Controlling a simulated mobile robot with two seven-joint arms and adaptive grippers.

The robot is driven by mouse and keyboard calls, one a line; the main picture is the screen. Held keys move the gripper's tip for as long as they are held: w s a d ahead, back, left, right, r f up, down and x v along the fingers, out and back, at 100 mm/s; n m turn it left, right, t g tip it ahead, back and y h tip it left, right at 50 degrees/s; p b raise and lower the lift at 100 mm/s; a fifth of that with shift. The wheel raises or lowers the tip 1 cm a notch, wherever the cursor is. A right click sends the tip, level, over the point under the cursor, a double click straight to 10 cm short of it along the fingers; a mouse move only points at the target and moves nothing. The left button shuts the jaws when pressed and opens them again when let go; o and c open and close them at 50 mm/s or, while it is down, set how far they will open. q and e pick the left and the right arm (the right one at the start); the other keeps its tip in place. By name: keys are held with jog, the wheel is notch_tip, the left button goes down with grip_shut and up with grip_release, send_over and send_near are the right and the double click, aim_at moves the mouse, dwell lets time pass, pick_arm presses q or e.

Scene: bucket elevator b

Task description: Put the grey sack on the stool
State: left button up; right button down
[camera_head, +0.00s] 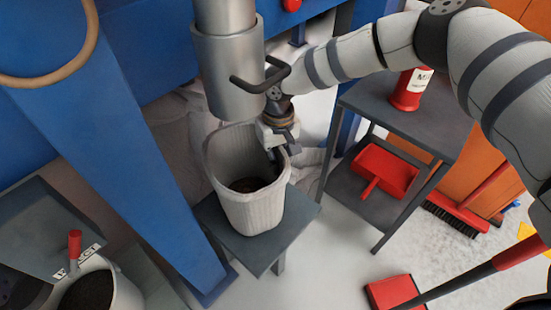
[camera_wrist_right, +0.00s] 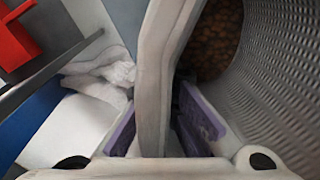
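The grey sack (camera_head: 245,208), open at the top with dark grainy material inside, is upright over the stool (camera_head: 292,222). Its base overlaps the stool top; I cannot tell for sure that it rests there. My right gripper (camera_head: 277,150) is at the sack's back right rim. In the right wrist view the sack's wall (camera_wrist_right: 155,90) runs between the two fingers (camera_wrist_right: 157,130), close against the pads, with the ribbed inside of the sack on the right. The gripper looks shut on this wall. My left gripper is not in view.
A metal spout (camera_head: 230,70) with a dark handle hangs just above and behind the sack. A blue leg (camera_head: 130,160) stands left. A grey side table (camera_head: 415,125) with a red can (camera_head: 409,92) and a red dustpan (camera_head: 385,172) stands right. A bucket (camera_head: 95,290) is lower left.

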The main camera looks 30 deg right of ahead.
jog(key=shift+f, duration=0.2)
jog(key=c, duration=1.7)
grip_release()
